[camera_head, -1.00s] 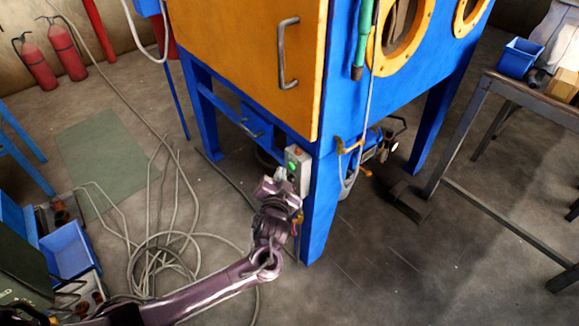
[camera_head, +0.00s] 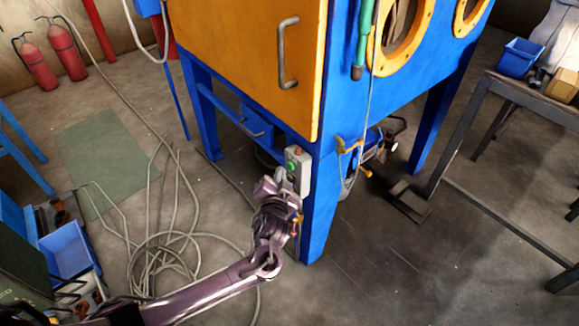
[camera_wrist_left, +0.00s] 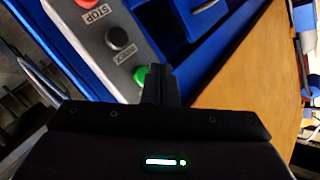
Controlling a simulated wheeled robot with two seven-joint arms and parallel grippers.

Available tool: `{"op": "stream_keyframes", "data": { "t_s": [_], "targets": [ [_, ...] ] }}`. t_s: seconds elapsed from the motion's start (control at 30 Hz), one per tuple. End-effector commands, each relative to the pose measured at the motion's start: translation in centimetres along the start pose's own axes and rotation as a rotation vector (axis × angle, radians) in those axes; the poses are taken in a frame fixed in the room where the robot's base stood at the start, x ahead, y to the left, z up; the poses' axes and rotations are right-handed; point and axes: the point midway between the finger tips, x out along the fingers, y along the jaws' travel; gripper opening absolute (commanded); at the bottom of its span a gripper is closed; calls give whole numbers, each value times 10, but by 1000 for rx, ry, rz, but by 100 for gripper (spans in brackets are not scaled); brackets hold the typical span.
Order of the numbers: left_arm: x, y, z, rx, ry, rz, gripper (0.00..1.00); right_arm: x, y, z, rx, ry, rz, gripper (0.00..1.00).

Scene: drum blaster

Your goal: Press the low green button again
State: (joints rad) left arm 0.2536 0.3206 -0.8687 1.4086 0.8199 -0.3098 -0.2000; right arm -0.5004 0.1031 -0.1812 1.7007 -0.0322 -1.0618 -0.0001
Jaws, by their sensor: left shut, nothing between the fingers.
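The grey control box (camera_head: 298,171) is mounted on the front leg of the blue cabinet. Its green button (camera_head: 291,165) shows in the head view. In the left wrist view the green button (camera_wrist_left: 140,75) is lowest in a row, with a black button (camera_wrist_left: 118,37) and a red STOP button (camera_wrist_left: 87,3) above it. My left gripper (camera_wrist_left: 160,72) is shut and empty, its fingertips just right of the green button there. They partly overlap its edge; I cannot tell whether they touch it. In the head view the left gripper (camera_head: 264,186) is left of the box. My right gripper is out of view.
The blue cabinet (camera_head: 320,215) with an orange door (camera_head: 250,60) stands over the box. A coiled hose (camera_head: 160,265) lies on the floor at left, near a blue bin (camera_head: 68,250). A dark metal table (camera_head: 460,130) stands at right.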

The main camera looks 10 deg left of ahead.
Motion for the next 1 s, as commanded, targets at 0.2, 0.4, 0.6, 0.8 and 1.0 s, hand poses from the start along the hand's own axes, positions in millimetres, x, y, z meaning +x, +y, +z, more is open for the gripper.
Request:
{"op": "stream_keyframes", "data": {
  "t_s": [0.2,0.4,0.6,0.8,1.0],
  "targets": [
    [0,0,0,0,0,0,0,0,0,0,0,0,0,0],
    [4,3,-4,-2,0,-1,0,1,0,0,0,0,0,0],
    [6,4,-5,0,0,-1,0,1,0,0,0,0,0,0],
    [6,4,-5,0,0,0,0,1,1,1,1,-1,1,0],
    [7,5,-5,0,0,0,0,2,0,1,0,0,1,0]
  ]
}}
